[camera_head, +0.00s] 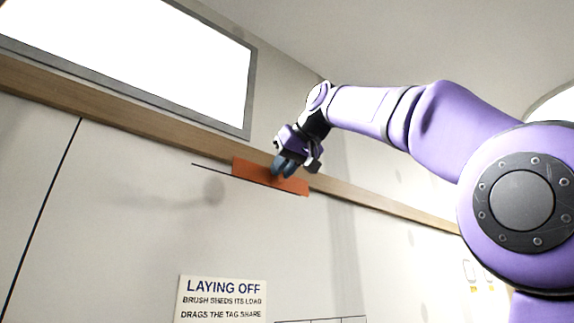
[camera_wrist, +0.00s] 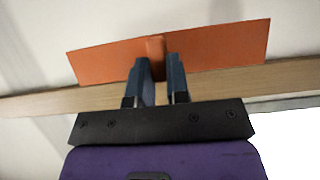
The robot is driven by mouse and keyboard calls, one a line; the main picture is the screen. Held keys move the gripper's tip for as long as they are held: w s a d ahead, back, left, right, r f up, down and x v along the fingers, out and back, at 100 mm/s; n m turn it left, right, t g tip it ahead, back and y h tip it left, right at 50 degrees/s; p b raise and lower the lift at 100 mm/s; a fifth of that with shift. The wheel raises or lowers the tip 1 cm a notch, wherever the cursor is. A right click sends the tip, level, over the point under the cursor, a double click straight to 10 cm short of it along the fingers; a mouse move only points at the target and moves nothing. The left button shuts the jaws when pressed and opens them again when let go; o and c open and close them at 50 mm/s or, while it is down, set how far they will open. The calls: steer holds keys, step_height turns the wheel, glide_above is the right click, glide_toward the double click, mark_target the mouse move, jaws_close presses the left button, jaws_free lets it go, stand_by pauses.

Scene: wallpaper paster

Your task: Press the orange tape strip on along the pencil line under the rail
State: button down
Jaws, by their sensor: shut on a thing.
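The orange tape strip (camera_head: 244,171) is a long flat piece with a raised tab (camera_wrist: 156,48) at its middle. My gripper (camera_head: 284,170) is shut on that tab; in the wrist view the two fingers (camera_wrist: 162,72) stand on either side of it. In the head view the strip lies just under the wooden rail (camera_head: 150,117), at the right part of the dark pencil line (camera_head: 208,167). I cannot tell whether the strip touches the wall.
A bright framed window (camera_head: 140,45) is above the rail. A sign reading "LAYING OFF" (camera_head: 222,300) is on the wall below. A dark seam (camera_head: 45,210) runs down the wall at left. The wall under the strip is clear.

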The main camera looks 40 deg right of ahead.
glide_toward(252, 191)
steer(key=shift+w+f, duration=1.15)
steer(key=shift+f, duration=0.25)
steer(key=shift+w, duration=1.5)
stand_by(0.8)
steer(key=c, duration=1)
jaws_free()
steer(key=shift+w, duration=0.1)
steer(key=v, duration=1.1)
steer(key=shift+f, duration=0.1)
